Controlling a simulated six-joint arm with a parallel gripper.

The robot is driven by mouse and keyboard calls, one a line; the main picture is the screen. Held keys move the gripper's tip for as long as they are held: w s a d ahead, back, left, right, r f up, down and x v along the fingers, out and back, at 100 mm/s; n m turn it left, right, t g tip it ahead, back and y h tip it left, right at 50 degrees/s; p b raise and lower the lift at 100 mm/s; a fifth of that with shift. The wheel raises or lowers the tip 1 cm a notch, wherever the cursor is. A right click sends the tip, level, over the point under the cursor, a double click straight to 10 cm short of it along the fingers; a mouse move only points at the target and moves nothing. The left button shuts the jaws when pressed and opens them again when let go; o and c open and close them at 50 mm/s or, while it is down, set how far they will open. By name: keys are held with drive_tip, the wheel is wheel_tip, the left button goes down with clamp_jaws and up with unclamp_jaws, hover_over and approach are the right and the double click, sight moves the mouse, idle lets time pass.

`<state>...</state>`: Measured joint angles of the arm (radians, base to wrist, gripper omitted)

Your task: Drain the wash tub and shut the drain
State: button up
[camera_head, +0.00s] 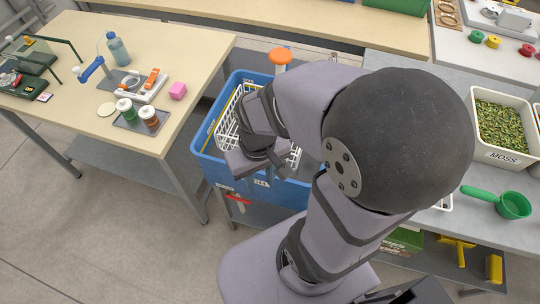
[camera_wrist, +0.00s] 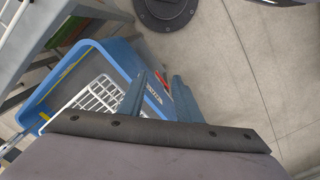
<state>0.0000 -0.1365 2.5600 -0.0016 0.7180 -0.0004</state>
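The blue wash tub (camera_head: 213,171) stands between the benches, partly hidden behind my arm. A white wire basket (camera_head: 226,127) is inside it; the basket also shows in the wrist view (camera_wrist: 98,94). A red lever (camera_head: 238,197) sits low outside the tub's front wall, lying roughly sideways. It also shows in the wrist view (camera_wrist: 163,78), between my fingers' lines. My gripper (camera_wrist: 160,82) is open and empty, its two fingers apart, pointing down over the tub's front side. I cannot tell its exact distance from the lever. The water level is hidden.
An orange-topped post (camera_head: 280,55) stands at the tub's far side. The left bench (camera_head: 85,125) holds bottles, jars and tools near the tub. The right bench has a moss tray (camera_head: 503,155) and a green scoop (camera_head: 512,205). Open floor (camera_head: 130,240) lies in front.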

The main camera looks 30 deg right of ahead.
drive_tip(key=o, duration=0.7)
drive_tip(key=shift+r, duration=0.1)
drive_tip(key=o, duration=0.5)
drive_tip(key=shift+r+p, duration=0.35)
drive_tip(key=shift+p, duration=0.05)
drive_tip(key=o, duration=0.6)
wheel_tip(320, 180, up, 14)
drive_tip(key=p, duration=1.4)
drive_tip(key=shift+r, duration=0.2)
drive_tip(key=shift+c, duration=0.2)
wheel_tip(320, 180, down, 20)
drive_tip(key=s+n+g+h+b, duration=0.1)
drive_tip(key=n+g+h+b, duration=0.2)
drive_tip(key=n+h+b, duration=1.15)
drive_tip(key=w+a+f+n+t+y+b, duration=0.1)
drive_tip(key=w+a+f+n+t+b, duration=0.3)
drive_tip(key=f+b, duration=0.7)
drive_tip(key=w+a+f+n+t+b, duration=0.2)
drive_tip(key=a+f+n+t+b, duration=0.15)
drive_tip(key=f+t+b, duration=0.55)
drive_tip(key=w+a+f+n+t+y+b, duration=0.1)
drive_tip(key=w+a+f+n+t+b, duration=0.3)
drive_tip(key=f+b, duration=0.95)
drive_tip(key=w+d+n+g, duration=0.1)
drive_tip(key=w+d, duration=0.3)
drive_tip(key=d, duration=0.2)
drive_tip(key=shift+r, duration=0.2)
